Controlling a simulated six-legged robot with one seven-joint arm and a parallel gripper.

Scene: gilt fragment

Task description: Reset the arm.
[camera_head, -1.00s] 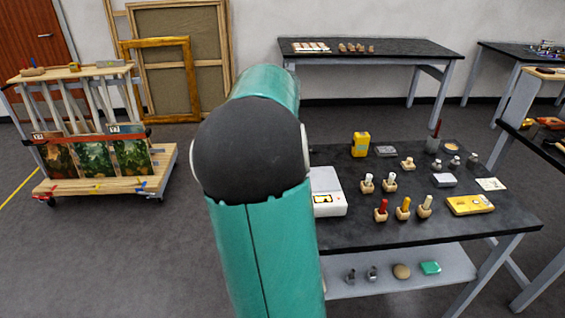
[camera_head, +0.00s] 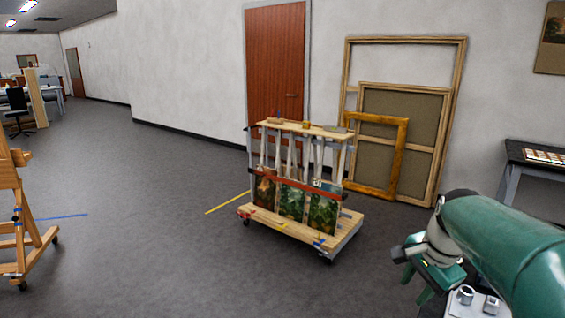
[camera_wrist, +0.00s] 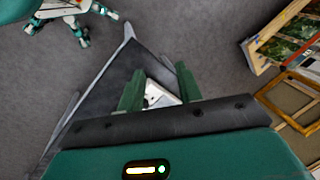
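My gripper (camera_head: 416,276) is at the lower right of the head view, at the end of my bent green arm. In the wrist view its two green fingers (camera_wrist: 160,88) stand apart with a gap between them. A white boxy thing (camera_wrist: 160,97) shows through that gap, seemingly on the dark table (camera_wrist: 112,92) beyond the fingers. I see no contact between it and the fingers. The arm hides part of the lower right of the head view.
A wheeled wooden cart (camera_head: 338,234) with paintings stands mid-floor. Wooden frames (camera_head: 440,150) lean on the wall behind it. A wooden easel (camera_head: 28,235) stands at far left. A dark-topped table (camera_head: 520,155) is at the right edge. Grey floor is open at left.

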